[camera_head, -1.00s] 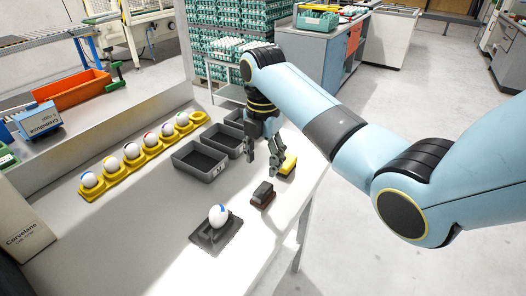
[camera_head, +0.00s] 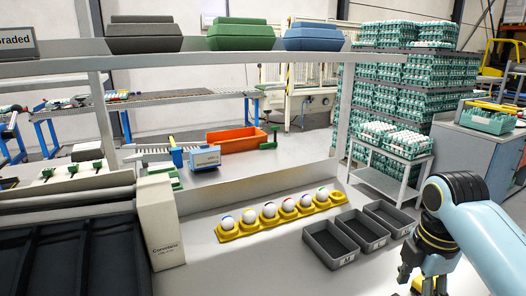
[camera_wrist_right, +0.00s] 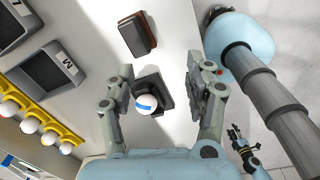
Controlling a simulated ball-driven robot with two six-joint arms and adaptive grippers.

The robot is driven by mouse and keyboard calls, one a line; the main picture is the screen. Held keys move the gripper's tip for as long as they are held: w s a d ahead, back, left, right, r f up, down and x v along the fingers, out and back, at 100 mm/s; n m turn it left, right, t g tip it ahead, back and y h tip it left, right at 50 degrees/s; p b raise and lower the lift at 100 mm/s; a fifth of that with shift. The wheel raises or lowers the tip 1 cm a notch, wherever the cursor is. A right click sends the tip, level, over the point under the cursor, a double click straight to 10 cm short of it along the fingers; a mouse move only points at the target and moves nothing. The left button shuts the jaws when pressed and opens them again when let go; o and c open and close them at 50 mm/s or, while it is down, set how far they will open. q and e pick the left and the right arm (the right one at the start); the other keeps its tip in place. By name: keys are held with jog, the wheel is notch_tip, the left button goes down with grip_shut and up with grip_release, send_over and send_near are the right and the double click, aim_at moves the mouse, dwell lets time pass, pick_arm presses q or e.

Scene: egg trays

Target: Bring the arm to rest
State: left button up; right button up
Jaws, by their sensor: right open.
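My right gripper (camera_head: 420,282) is at the lower right of the head view, partly cut off by the bottom edge. In the right wrist view its two fingers (camera_wrist_right: 160,66) are wide apart with nothing held between them. Beyond them, a white egg with a blue mark (camera_wrist_right: 146,104) sits on a dark holder (camera_wrist_right: 165,84) on the table, clear of the fingers. Another gripper (camera_wrist_right: 243,148), seemingly my left one, shows small at the lower right of the wrist view; its jaw state is unclear. No left arm shows in the head view.
A yellow tray (camera_head: 227,236) holds several marked white eggs, its right end cup empty. Dark bins (camera_head: 330,243) stand beside it. A brown-and-dark block (camera_wrist_right: 138,36) lies near the holder. A shelf (camera_head: 230,64) with egg cartons spans the back.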

jog(key=s+a+r+m+t, duration=0.1)
jog(key=s+r+m+t, duration=0.15)
jog(key=s+m, duration=0.75)
jog(key=s+a+r+m+t, duration=0.1)
jog(key=s+a+r+m, duration=0.15)
jog(key=s+m, duration=0.75)
jog(key=s+d+f+n+g+b, duration=0.15)
jog(key=f+b, duration=0.35)
jog(key=f, duration=1.3)
jog(key=s+d+f+n+g+b, duration=0.15)
jog(key=f+b, duration=0.25)
jog(key=f, duration=1.4)
jog(key=s+d+f+m+b, duration=0.1)
jog(key=s+f+b, duration=0.6)
jog(key=s+f, duration=1.2)
notch_tip(320, 180, down, 4)
jog(key=shift+b, duration=0.3)
